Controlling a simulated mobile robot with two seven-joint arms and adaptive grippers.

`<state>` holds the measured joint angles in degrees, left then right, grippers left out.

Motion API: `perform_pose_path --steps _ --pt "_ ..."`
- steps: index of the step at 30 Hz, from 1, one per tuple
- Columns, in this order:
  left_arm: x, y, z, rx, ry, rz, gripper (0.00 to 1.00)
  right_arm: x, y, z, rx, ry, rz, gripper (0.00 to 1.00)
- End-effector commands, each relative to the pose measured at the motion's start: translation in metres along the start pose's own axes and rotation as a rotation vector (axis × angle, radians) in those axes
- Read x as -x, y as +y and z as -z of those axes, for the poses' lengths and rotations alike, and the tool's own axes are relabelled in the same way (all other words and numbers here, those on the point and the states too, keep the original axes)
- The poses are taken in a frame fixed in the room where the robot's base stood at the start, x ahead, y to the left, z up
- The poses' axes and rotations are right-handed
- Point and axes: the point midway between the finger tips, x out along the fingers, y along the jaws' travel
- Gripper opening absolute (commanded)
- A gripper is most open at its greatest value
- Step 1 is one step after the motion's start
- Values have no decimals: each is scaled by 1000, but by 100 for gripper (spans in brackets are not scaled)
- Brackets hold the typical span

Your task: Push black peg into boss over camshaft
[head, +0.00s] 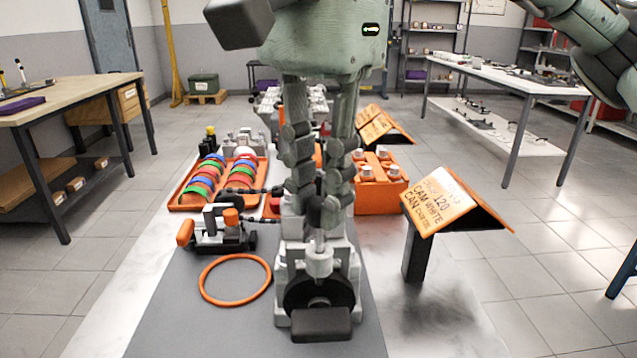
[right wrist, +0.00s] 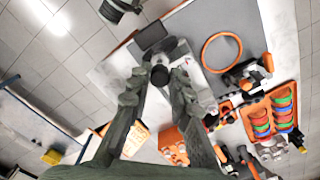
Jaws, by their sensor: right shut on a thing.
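My right gripper (head: 318,208) comes down from the top centre of the head view over the light grey engine block (head: 288,268). Its fingers are shut on the black peg, whose round dark end (right wrist: 158,75) shows between the fingertips in the right wrist view. The peg is above the pale upright boss (head: 319,262) at the front of the block. Fingertips hide much of the peg in the head view, and I cannot tell whether it touches the boss. A black wheel (head: 300,294) sits below the boss. The camshaft is not clearly visible. My left gripper is not in view.
An orange ring (head: 204,284) lies on the grey mat left of the block. Behind it stand a small orange-handled tool (head: 207,240) and an orange tray (head: 188,201) of coloured arcs. An orange sign (head: 455,200) and orange box (head: 382,200) stand right.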

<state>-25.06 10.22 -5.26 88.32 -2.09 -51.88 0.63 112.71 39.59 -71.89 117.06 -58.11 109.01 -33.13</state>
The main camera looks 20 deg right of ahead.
Motion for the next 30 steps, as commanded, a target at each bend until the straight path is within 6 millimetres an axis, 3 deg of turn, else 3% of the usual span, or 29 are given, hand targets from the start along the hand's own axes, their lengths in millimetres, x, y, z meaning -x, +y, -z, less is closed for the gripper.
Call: perform_pose_path --steps 30 --pt "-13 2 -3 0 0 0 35 -16 0 0 0 0 1 0"
